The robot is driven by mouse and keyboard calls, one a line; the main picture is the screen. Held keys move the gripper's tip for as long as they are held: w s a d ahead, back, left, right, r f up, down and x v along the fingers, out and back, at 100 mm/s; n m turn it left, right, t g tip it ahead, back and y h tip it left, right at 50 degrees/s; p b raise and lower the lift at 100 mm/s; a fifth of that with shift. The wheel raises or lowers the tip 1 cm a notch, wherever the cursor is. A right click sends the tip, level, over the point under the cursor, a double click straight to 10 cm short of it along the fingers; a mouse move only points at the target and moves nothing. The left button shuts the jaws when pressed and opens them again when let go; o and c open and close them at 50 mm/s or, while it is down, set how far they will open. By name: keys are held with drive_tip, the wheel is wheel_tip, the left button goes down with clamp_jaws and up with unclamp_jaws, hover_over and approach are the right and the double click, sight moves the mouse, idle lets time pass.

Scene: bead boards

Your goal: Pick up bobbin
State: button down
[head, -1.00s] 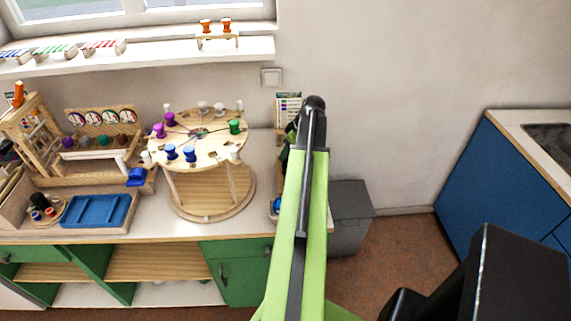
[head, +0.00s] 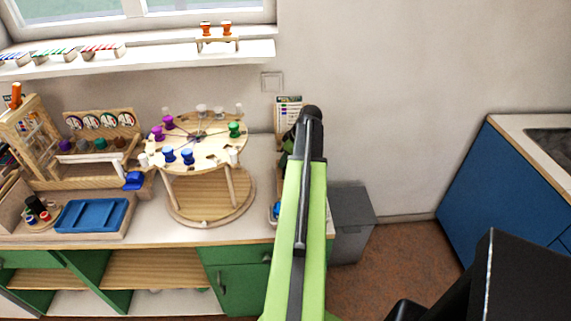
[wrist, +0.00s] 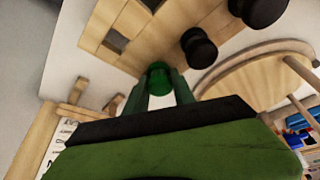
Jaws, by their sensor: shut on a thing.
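My gripper (wrist: 160,93) shows in the wrist view with its two green fingers shut on a green bobbin (wrist: 158,72). The bobbin is partly hidden by the fingers, and a pale wooden board (wrist: 165,30) lies behind it. I cannot tell whether the bobbin touches that board. In the head view my arm covers most of the gripper and hides the held bobbin. Other bobbins stand on the round wooden board: a green one (head: 234,130), blue ones (head: 187,157) and purple ones (head: 158,133).
The round board (head: 205,150) stands on legs left of my arm. Black knobs (wrist: 198,47) sit on the wooden board close to my gripper. A blue tray (head: 92,215) lies at the left of the counter. A grey bin (head: 352,225) stands right of the counter.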

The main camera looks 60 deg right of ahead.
drive_tip(key=shift+r, duration=0.1)
wheel_tip(320, 180, up, 5)
drive_tip(key=p, duration=0.5)
drive_tip(key=s+d+r+p, duration=0.5)
drive_tip(key=s+d+p, duration=0.1)
drive_tip(key=s+d, duration=0.2)
drive_tip(key=shift+d+r, duration=0.2)
drive_tip(key=shift+r, duration=0.2)
drive_tip(key=shift+s, duration=0.15)
